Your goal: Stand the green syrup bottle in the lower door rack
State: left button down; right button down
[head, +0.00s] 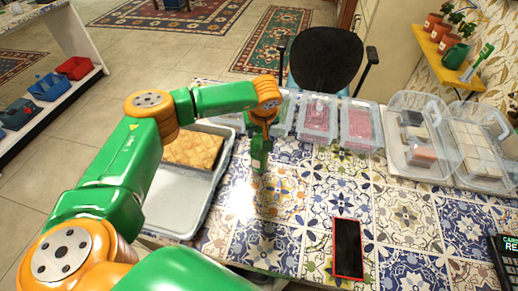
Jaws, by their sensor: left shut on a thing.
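My left arm reaches in from the left over the tiled table. Its gripper (261,127) points down and is shut on the green syrup bottle (259,152). The bottle is small in view and roughly upright, its upper part covered by the gripper. I cannot tell whether its base touches the table or hangs just above it. No door rack shows in this view. My right gripper is not in view.
A grey tray (168,211) with a tan waffle-like slab (193,150) lies left of the bottle. Several clear containers line the table's back edge. A red-edged phone (347,248) lies at the front. A black chair (326,58) stands behind. The table's middle is clear.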

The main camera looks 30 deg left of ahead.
aim_at(255, 151)
pick_arm(q)
jog(key=shift+d, duration=0.1)
dwell(0.3)
jog(key=shift+w+r+b, duration=0.1)
jog(key=shift+r+b, duration=0.2)
jog(key=shift+b, duration=0.1)
jog(key=v, duration=0.1)
jog(key=b+v, duration=0.1)
jog(key=v, duration=0.1)
jog(key=shift+w+a+r, duration=0.1)
jog(key=shift+a+r, duration=0.1)
jog(key=shift+a, duration=0.1)
jog(key=s+d+r+m+h+b, duration=0.1)
jog(key=s+d+r+m, duration=0.3)
jog(key=s, duration=0.2)
jog(key=s+d+r+m+h+b, duration=0.2)
jog(key=s+d+r+m, duration=0.2)
jog(key=s, duration=0.3)
jog(key=shift+s+r+t, duration=0.35)
jog(key=shift+r+t, duration=0.05)
jog(key=shift+r, duration=0.15)
jog(key=shift+a+m, duration=0.1)
jog(key=shift+m, duration=0.2)
